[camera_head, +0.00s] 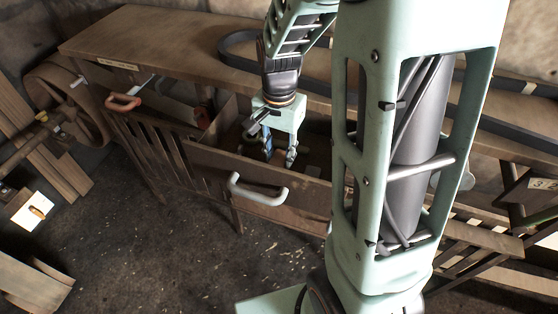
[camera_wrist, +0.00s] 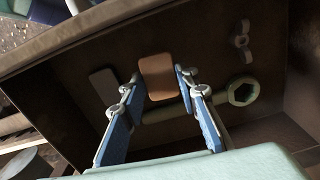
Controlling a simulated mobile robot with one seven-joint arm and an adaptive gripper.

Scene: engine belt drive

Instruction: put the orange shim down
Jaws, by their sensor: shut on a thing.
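The orange shim (camera_wrist: 157,77) is a small flat block with rounded corners. In the wrist view it sits between the blue-padded fingertips of my gripper (camera_wrist: 160,80), which is shut on it. In the head view my gripper (camera_head: 279,158) points down inside the open drawer (camera_head: 220,163); I cannot make out the shim there. The drawer floor (camera_wrist: 205,62) shows below the shim in the wrist view. I cannot tell whether the shim touches it.
In the drawer, a spanner with a ring end (camera_wrist: 243,91) lies behind the fingers. A wing-shaped piece (camera_wrist: 242,41) lies to the right and a flat grey piece (camera_wrist: 103,80) to the left. Drawer walls surround my gripper. A black belt (camera_head: 235,42) lies on the bench.

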